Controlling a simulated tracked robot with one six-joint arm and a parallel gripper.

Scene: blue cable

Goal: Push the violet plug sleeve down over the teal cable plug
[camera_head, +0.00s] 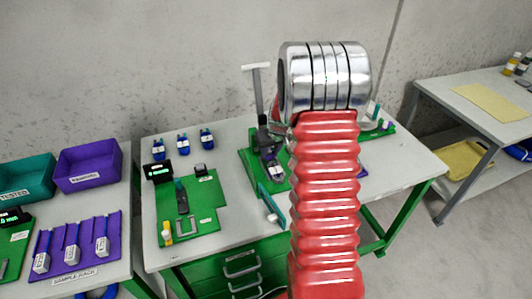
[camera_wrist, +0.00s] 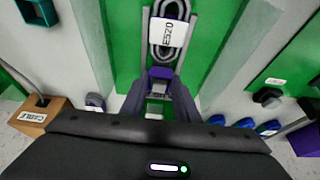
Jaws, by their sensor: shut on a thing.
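In the wrist view my gripper (camera_wrist: 159,88) has its two dark fingers on either side of a small violet piece (camera_wrist: 161,73), which I take for the violet plug sleeve. It is shut on this piece, over a green board (camera_wrist: 125,40). A coiled grey cable with a white label (camera_wrist: 168,40) lies just beyond the fingertips. I cannot make out the teal cable plug for certain; my gripper body hides the near part. In the head view my silver wrist and red arm cover much of the work area.
In the head view a grey post (camera_head: 257,90) rises from the green board on the table. A second green board (camera_head: 205,215) lies left of it. A violet sample rack (camera_head: 85,240) and violet bin (camera_head: 90,167) stand at far left. The wrist view shows a wooden block (camera_wrist: 40,116).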

